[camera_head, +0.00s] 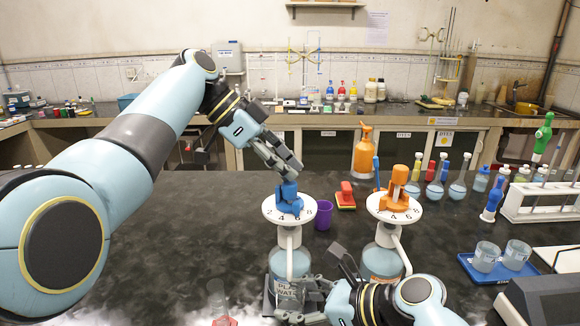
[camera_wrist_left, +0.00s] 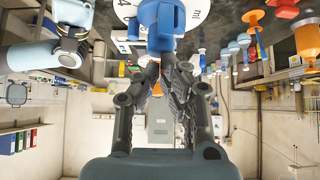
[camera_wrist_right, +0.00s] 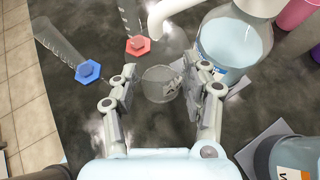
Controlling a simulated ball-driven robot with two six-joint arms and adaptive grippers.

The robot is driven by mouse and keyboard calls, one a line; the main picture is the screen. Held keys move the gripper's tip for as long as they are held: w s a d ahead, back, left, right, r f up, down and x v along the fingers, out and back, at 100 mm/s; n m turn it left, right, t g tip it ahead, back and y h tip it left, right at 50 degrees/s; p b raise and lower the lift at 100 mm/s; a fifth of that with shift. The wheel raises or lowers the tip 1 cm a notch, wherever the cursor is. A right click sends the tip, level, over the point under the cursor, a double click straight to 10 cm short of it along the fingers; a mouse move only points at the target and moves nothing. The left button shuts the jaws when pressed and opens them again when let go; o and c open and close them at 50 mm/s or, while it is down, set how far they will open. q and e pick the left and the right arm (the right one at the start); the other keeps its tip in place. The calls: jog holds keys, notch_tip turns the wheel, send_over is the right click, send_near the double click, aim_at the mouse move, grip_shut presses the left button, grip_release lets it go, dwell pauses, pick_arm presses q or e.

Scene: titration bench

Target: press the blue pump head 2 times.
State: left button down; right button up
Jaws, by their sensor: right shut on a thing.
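The blue pump head (camera_head: 288,198) sits on a white numbered disc (camera_head: 274,214) above a clear bottle (camera_head: 290,262) of liquid with a partly readable label. My left gripper (camera_head: 291,170) is over the blue head, pointing down, its fingertips close together at the head's top. In the left wrist view the blue pump head (camera_wrist_left: 162,22) is just beyond the fingertips (camera_wrist_left: 160,62); I cannot tell whether they touch it. My right gripper (camera_wrist_right: 160,82) is shut on a small clear glass vessel (camera_wrist_right: 158,86), near the white spout (camera_wrist_right: 158,22) and bottle. My right arm partly hides the bottles in the head view.
An orange pump head (camera_head: 396,190) on a second disc and bottle stands close to the right. A purple cup (camera_head: 323,215) and a red-topped block (camera_head: 346,194) are behind, between them. Glass cylinders with blue (camera_wrist_right: 88,71) and red (camera_wrist_right: 137,45) bases stand near my right gripper.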

pick_arm(q)
jog(key=shift+r, duration=2.2)
jog(key=shift+r, duration=0.15)
notch_tip(320, 180, up, 6)
jog(key=shift+f, duration=0.1)
dwell(0.4)
jog(key=v, duration=0.7)
jog(key=shift+a, duration=0.15)
